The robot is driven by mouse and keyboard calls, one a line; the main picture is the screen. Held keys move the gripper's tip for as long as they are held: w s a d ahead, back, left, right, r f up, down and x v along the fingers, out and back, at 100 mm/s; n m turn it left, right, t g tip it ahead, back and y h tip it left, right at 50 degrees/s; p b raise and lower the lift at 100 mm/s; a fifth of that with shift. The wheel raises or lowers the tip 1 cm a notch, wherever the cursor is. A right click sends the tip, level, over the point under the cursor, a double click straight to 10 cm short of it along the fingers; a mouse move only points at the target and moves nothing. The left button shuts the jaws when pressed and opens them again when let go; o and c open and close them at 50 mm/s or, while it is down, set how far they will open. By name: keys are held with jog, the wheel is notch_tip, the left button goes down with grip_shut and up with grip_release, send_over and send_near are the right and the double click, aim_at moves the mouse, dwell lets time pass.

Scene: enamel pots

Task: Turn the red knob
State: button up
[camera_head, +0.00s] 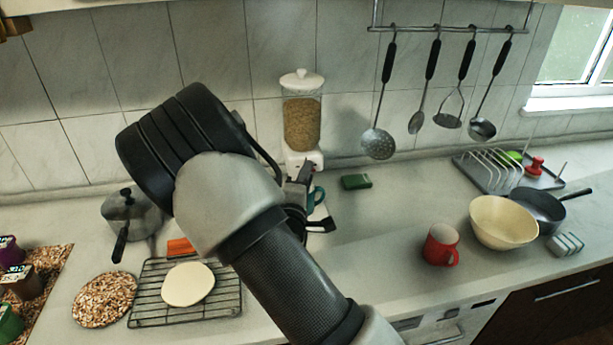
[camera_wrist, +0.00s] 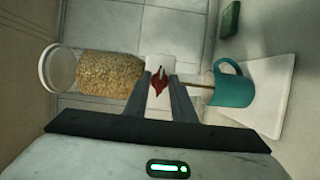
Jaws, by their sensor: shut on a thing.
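The red knob (camera_wrist: 159,84) sits on the white base of a grain dispenser (camera_wrist: 110,75), which lies sideways in the wrist view. My gripper (camera_wrist: 160,88) has one finger on each side of the knob and is shut on it. The knob's tip shows between the fingers. In the head view the dispenser (camera_head: 302,122) stands upright against the tiled wall, with a white lid and grain inside.
A teal mug (camera_wrist: 233,90) is by the dispenser's lower end, over a white board (camera_wrist: 265,95). A green block (camera_head: 356,182) lies to the right. A red mug (camera_head: 441,245) and cream bowl (camera_head: 503,222) stand further right. A wire rack (camera_head: 150,300) is at front left.

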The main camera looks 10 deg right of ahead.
jog(key=shift+m, duration=0.3)
jog(key=m+g+y+b, duration=0.1)
jog(key=m+y+b, duration=0.1)
jog(key=m+b, duration=0.2)
jog(key=m+g+y+b, duration=0.1)
jog(key=m+y+b, duration=0.1)
jog(key=m+b, duration=0.2)
jog(key=d+m+g+y+b, duration=0.1)
jog(key=m+y+b, duration=0.1)
jog(key=m+b, duration=0.2)
jog(key=shift+r+y+b, duration=0.25)
jog(key=shift+y+b, duration=0.15)
jog(key=shift+b, duration=0.55)
jog(key=shift+a+r+m, duration=0.1)
jog(key=shift+r+m, duration=0.05)
jog(key=shift+m, duration=0.15)
jog(key=o, duration=0.7)
